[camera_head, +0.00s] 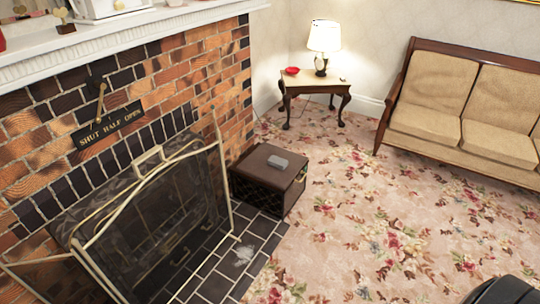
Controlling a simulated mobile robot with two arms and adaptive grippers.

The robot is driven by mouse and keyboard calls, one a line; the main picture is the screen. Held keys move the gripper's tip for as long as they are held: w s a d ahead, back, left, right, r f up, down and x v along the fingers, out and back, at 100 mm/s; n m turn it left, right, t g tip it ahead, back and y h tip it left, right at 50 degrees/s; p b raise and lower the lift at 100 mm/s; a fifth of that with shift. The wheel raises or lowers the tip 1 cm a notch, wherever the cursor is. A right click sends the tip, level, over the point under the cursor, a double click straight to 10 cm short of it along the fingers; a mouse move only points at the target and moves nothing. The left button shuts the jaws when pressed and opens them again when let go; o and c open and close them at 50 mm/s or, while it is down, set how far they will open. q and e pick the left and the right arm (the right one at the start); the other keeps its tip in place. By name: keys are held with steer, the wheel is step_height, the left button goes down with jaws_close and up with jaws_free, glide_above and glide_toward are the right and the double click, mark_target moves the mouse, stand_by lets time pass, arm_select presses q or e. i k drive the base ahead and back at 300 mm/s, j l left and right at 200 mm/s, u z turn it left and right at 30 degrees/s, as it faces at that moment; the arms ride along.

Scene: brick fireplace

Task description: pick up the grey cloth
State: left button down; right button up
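A small, pale grey, crumpled patch that looks like the grey cloth (244,255) lies flat on the dark hearth tiles (215,283), to the right of the fire screen. It is small in the picture, so its folds are hard to make out. A small grey block-like item (277,162) lies on top of the dark brown box (262,176) behind it; I cannot tell what it is made of.
A metal-framed fire screen (150,225) stands before the brick fireplace (185,75) on the left. Floral carpet (380,210) is clear to the right. A side table (313,82) with a lit lamp (323,40) and a beige sofa (440,95) stand behind.

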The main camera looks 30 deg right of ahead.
mark_target(274, 161)
steer(key=i+l+u, duration=0.2)
steer(key=i+l, duration=0.25)
steer(key=l, duration=0.2)
steer(key=i+l+u, duration=0.2)
steer(key=i+l, duration=0.15)
steer(key=l, duration=0.35)
steer(key=i+l+u, duration=0.1)
steer(key=l, duration=0.25)
steer(key=i+l+u, duration=0.1)
steer(key=i+l, duration=0.15)
steer(key=l, duration=0.15)
steer(key=i+l, duration=0.15)
steer(key=l, duration=0.2)
steer(key=i+l+u, duration=0.15)
steer(key=l, duration=0.25)
